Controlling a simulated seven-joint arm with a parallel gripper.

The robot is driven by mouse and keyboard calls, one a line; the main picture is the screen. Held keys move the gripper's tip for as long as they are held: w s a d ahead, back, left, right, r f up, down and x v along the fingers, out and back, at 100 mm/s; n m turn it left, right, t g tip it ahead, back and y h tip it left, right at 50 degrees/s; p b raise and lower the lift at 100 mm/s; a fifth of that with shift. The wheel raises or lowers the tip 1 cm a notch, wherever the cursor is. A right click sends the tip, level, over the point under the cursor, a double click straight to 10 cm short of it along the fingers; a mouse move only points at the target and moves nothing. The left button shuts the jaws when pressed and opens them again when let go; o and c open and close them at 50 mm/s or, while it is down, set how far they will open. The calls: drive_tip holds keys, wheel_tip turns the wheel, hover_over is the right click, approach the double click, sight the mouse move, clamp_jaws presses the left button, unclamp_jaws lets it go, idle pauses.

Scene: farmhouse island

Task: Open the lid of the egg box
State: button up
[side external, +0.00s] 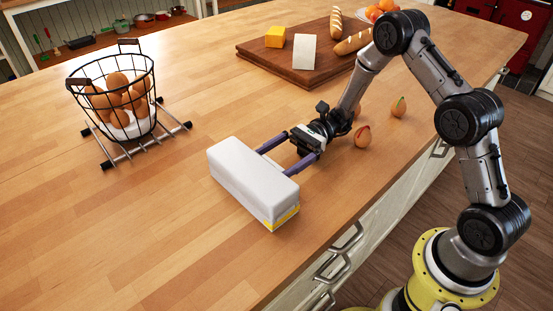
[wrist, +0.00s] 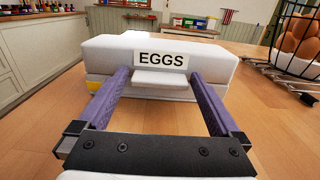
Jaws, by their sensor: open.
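The egg box (side external: 250,180) is a long white carton with a closed lid and a yellow strip low at one end, lying on the wooden island top. In the wrist view the egg box (wrist: 108,52) shows an EGGS label (wrist: 161,59) and a white front tab (wrist: 163,78) below it. My gripper (side external: 274,160) is level with the box's long front side. Its two purple fingers (wrist: 162,85) are apart, one on each side of the tab, with nothing between them but the tab area. Whether the fingertips touch the box I cannot tell.
A wire basket of brown eggs (side external: 75,100) stands on a metal rack (side external: 115,161) at the left. A wooden board (side external: 266,56) with cheese and bread lies behind. The counter left of the box is clear.

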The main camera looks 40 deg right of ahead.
clamp_jaws()
idle(0.5)
